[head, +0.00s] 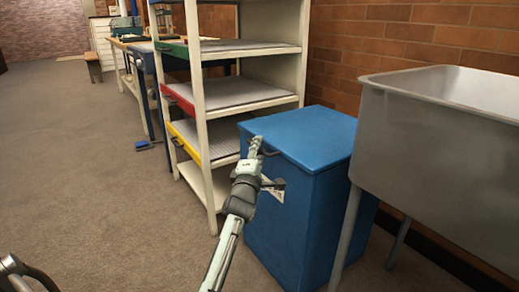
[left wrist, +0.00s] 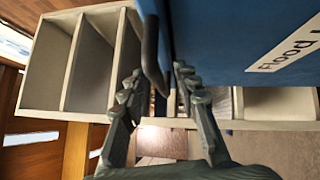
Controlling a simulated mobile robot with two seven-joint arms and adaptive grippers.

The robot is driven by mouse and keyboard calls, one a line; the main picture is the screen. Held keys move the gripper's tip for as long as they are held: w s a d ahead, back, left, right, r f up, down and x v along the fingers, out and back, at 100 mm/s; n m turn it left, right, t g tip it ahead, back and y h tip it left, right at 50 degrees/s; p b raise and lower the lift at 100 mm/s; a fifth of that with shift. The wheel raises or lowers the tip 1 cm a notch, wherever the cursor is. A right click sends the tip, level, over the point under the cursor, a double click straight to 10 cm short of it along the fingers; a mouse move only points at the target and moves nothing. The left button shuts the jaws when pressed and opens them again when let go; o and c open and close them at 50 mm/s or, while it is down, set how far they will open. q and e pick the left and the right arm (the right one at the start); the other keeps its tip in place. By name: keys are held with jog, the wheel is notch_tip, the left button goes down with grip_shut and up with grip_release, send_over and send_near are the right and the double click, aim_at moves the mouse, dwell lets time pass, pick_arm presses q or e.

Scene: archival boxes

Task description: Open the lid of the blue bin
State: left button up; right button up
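The blue bin (head: 300,210) stands between the shelf rack and the metal sink, and its flat lid (head: 305,135) looks shut. A dark handle (left wrist: 151,55) sticks out from the bin's front, near the top edge. My left gripper (head: 256,146) is at this front top edge, partly covering the handle in the head view. In the left wrist view the left gripper (left wrist: 155,80) has its two fingers apart, with the handle between them in the picture. I cannot tell whether they touch it. A white label (left wrist: 290,45) is on the bin. My right gripper is not identifiable.
A white shelf rack (head: 205,100) with coloured shelf edges stands close to the bin's left. A grey metal sink (head: 430,150) stands close on its right, with a brick wall behind. The carpet floor (head: 90,170) at the left is open.

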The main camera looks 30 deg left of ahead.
pick_arm(q)
grip_shut()
jog(key=shift+r, duration=0.1)
dwell(0.3)
